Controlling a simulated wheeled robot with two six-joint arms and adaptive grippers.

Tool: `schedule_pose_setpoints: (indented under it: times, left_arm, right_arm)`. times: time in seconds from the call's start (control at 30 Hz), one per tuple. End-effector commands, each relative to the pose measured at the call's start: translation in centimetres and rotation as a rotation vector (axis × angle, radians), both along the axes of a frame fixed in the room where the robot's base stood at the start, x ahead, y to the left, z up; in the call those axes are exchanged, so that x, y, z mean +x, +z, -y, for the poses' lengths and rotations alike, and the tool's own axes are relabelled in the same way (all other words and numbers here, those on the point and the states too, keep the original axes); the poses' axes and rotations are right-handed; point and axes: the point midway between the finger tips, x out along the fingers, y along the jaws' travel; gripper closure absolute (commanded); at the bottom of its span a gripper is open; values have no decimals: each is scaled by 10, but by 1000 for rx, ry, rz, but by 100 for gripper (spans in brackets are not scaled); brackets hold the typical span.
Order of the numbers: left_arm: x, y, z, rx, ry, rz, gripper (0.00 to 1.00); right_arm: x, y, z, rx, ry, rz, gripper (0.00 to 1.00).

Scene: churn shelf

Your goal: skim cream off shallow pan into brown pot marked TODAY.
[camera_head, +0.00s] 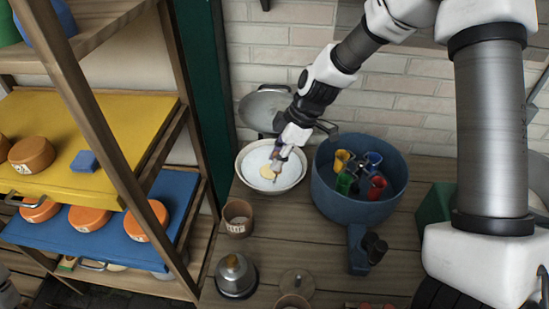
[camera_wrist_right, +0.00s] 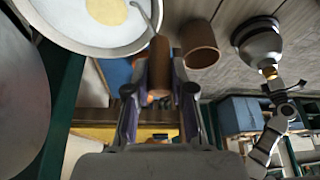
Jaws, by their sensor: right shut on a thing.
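The shallow pan (camera_head: 243,183) holds white liquid, with a pale yellow patch of cream (camera_head: 267,173) near its middle. It also fills the upper left of the wrist view (camera_wrist_right: 60,38). My right gripper (camera_head: 281,150) is over the pan, shut on the brown handle of a skimmer (camera_wrist_right: 158,65). The skimmer's thin metal shank reaches over the pan beside the cream; I cannot tell whether its end touches the liquid. A brown pot (camera_head: 238,224) with a pale label stands in front of the pan, also in the wrist view (camera_wrist_right: 199,45). Its lettering is too small to read surely.
A blue tub (camera_head: 338,208) with coloured cups stands right of the pan. A metal domed vessel (camera_head: 236,273) is nearer me. Shelves with blue and yellow boards (camera_head: 95,165) stand left. In the wrist view, part of my left arm (camera_wrist_right: 268,145) shows at right.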

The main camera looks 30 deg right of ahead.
Motion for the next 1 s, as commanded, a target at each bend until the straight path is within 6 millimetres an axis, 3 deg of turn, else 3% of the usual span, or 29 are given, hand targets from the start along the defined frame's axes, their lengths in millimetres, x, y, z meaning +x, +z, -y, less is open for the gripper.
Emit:
schedule_pose_setpoints:
  times: [0.23,1.0]
  left_arm:
    - [0,2,0,0,0,0,60]
    - [0,51,0,0,0,0,60]
  right_arm:
    - [17,0,13,1,-1,0,100]
    - [16,69,12,0,0,0,100]
